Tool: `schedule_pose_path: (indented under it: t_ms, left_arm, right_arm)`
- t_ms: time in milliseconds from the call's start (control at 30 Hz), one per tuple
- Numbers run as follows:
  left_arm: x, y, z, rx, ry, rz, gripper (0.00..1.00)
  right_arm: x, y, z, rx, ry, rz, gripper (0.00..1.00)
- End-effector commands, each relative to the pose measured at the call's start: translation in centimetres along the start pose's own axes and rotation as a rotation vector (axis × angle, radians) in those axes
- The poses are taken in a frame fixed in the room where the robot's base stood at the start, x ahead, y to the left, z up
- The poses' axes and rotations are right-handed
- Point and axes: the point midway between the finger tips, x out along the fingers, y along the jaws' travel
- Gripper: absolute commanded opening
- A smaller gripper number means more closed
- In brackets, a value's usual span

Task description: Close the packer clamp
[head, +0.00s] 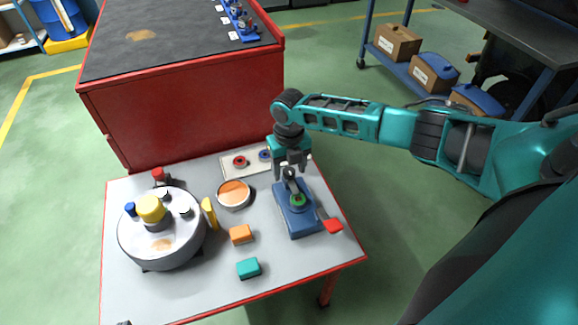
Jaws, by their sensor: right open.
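The packer clamp seems to be the blue block (304,226) at the right side of the grey-topped table. It carries a green ring, grey metal parts and a lever with a red grip (333,226) that sticks out to the front right. My right gripper (291,174) points down at the block's back end, with its open fingers by the grey metal parts. I cannot tell whether they touch. The fingers hide part of the clamp's back end. The red grip is apart from the gripper. My left gripper is not in view.
A round grey machine with a yellow knob (151,208) fills the table's left. A round copper-coloured dish (234,194), an orange block (242,234) and a teal block (249,268) lie between. A panel with red and blue knobs (230,168) is behind. A red cabinet (190,120) borders the back.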

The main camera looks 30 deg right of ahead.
Motion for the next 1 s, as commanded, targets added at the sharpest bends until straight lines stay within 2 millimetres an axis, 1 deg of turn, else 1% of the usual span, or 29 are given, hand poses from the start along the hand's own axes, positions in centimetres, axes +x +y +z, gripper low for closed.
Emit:
schedule_pose_path:
  t_ms: [167, 267, 367, 500, 700, 833, 900, 1000]
  left_arm:
    - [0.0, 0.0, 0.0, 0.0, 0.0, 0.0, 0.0]
    - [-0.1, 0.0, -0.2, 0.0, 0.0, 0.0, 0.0]
    - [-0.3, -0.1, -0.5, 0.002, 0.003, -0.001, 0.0]
    - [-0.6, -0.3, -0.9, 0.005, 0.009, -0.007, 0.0]
    - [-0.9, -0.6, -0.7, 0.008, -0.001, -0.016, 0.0]
    - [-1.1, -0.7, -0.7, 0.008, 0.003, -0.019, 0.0]
    - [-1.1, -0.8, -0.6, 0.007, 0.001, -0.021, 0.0]
    - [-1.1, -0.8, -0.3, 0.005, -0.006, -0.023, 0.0]
  right_arm:
    - [-0.1, 0.0, 0.1, 0.001, -0.002, 0.0, 0.61]
    - [-0.6, 0.0, 0.1, 0.002, -0.003, 0.001, 0.61]
    - [-2.0, 0.0, 0.1, 0.0, -0.004, 0.001, 0.61]
    - [-5.1, -0.1, 0.2, 0.001, -0.007, 0.001, 0.61]
    - [-9.4, 0.0, 0.1, 0.0, -0.006, 0.002, 0.61]
    - [-11.4, 0.0, 0.1, 0.0, -0.003, 0.0, 0.61]
    - [-12.2, 0.0, 0.1, 0.0, -0.003, 0.001, 0.61]
    - [-12.8, 0.0, 0.0, 0.0, -0.001, 0.0, 0.61]
